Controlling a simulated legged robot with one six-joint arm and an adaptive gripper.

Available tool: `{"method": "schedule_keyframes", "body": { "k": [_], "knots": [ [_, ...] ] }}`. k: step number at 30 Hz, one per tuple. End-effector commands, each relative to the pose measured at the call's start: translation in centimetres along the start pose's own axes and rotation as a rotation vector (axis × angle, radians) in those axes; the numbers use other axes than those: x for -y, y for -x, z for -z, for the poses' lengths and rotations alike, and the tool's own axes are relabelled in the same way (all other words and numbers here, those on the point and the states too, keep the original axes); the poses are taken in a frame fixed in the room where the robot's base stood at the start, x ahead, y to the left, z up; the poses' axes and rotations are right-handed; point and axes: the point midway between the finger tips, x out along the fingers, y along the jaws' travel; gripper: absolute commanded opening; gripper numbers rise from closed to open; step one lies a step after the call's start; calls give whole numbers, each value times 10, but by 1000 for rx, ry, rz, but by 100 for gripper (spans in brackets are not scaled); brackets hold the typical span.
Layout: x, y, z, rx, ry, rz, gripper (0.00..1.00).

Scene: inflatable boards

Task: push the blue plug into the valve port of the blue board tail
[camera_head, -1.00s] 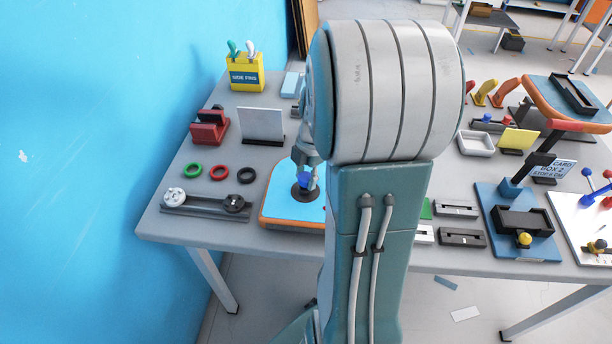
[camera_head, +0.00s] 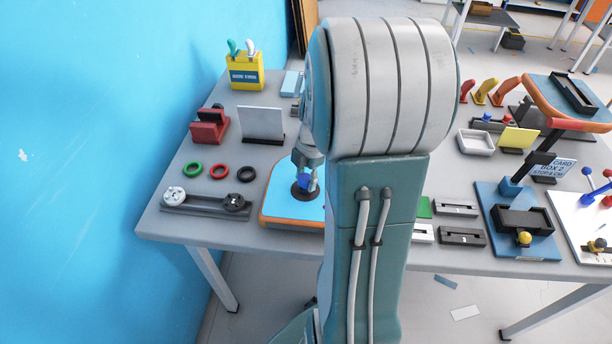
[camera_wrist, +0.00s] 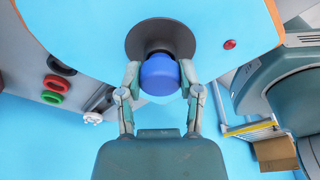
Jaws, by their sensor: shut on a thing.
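The blue plug (camera_wrist: 160,76) is between the two fingers of my gripper (camera_wrist: 160,84) in the wrist view, and the fingers are shut on it. It sits over the dark round valve port (camera_wrist: 133,40) on the blue board tail (camera_wrist: 85,25). The plug's lower end is hidden, so I cannot tell how deep it is in the port. In the head view my gripper (camera_head: 306,172) points down over the port, with the plug (camera_head: 305,182) at its tip. The board tail (camera_head: 281,200) has an orange edge and lies on the table; my arm hides its right part.
Green (camera_head: 192,170), red (camera_head: 219,173) and black (camera_head: 246,175) rings lie left of the board. A grey rail with round knobs (camera_head: 205,202) lies near the front edge. A white panel (camera_head: 262,123) stands behind. A blue wall (camera_head: 90,150) borders the left.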

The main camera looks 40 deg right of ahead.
Motion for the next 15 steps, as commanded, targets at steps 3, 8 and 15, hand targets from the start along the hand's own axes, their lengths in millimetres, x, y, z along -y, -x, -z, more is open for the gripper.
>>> {"method": "schedule_keyframes", "body": {
  "k": [3, 8, 15],
  "knots": [
    [0, -3, 0, 0, 0, 0, 21],
    [0, -6, -1, -1, 0, 1, 21],
    [0, -11, -2, 0, 0, 0, 21]
  ]
}}
